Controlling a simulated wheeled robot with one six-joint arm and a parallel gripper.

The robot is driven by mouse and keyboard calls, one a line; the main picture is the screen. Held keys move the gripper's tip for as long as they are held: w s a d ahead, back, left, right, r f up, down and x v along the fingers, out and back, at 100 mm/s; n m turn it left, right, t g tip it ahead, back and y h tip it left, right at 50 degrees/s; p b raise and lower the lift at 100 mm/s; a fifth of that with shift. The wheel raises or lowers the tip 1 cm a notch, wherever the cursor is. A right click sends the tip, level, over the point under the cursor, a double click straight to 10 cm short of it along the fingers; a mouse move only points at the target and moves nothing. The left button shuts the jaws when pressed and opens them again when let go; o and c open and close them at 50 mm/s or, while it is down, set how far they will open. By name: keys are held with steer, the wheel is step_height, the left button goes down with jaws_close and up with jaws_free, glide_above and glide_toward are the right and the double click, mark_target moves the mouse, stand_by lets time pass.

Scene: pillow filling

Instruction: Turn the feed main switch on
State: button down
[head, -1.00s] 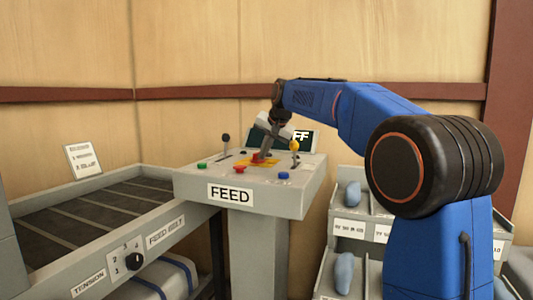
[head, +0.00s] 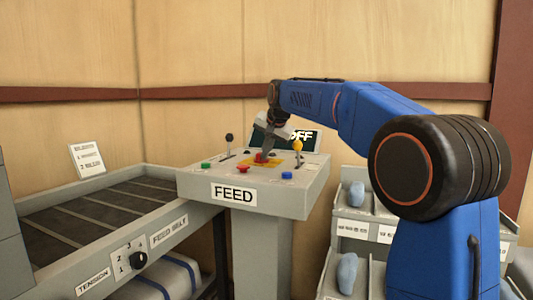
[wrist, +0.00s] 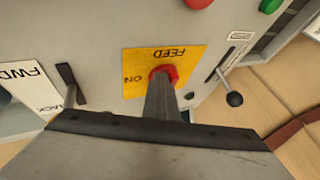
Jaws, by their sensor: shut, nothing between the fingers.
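The feed main switch is a red knob (wrist: 163,74) on a yellow plate (wrist: 136,78) marked FEED and ON in the wrist view. The head view shows the knob (head: 260,157) in the middle of the grey FEED console (head: 205,187). My gripper (wrist: 162,86) is shut, with its narrow fingertips right at the knob and covering part of it. I cannot tell whether they touch it. My gripper (head: 266,150) comes down from above in the head view.
Close by stand a black-knobbed lever (head: 229,138), a yellow-knobbed lever (head: 298,147), and green (head: 206,166), red (head: 242,170) and blue (head: 287,176) buttons. A belt conveyor (head: 100,212) is at left, a shelf rack (head: 378,220) at right.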

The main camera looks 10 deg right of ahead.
mark_target(258, 156)
steer(key=shift+a, duration=0.15)
steer(key=a+m+h, duration=0.1)
steer(key=m, duration=0.1)
steer(key=a+m+h, duration=0.1)
steer(key=m+h, duration=0.1)
steer(key=shift+w+m, duration=0.15)
steer(key=shift+m, duration=0.15)
steer(key=m, duration=0.1)
steer(key=a+m+g+h, duration=0.1)
steer(key=shift+w+m+h, duration=0.25)
steer(key=shift+m+h, duration=0.05)
steer(key=shift+m, duration=0.1)
steer(key=m+h, duration=0.1)
steer(key=w+a+m+g, duration=0.1)
steer(key=m, duration=0.1)
steer(key=shift+f+m+h, duration=0.1)
steer(key=shift+m+h, duration=0.2)
steer(key=shift+h, duration=0.1)
steer(key=shift+w+a+m+g+h, duration=0.2)
steer(key=shift+w+m+g+h, duration=0.1)
steer(key=shift+m+g, duration=0.3)
steer(key=shift+w+a, duration=0.25)
steer(key=shift+w, duration=0.2)
steer(key=shift+w+r, duration=0.2)
steer(key=shift+w, duration=0.05)
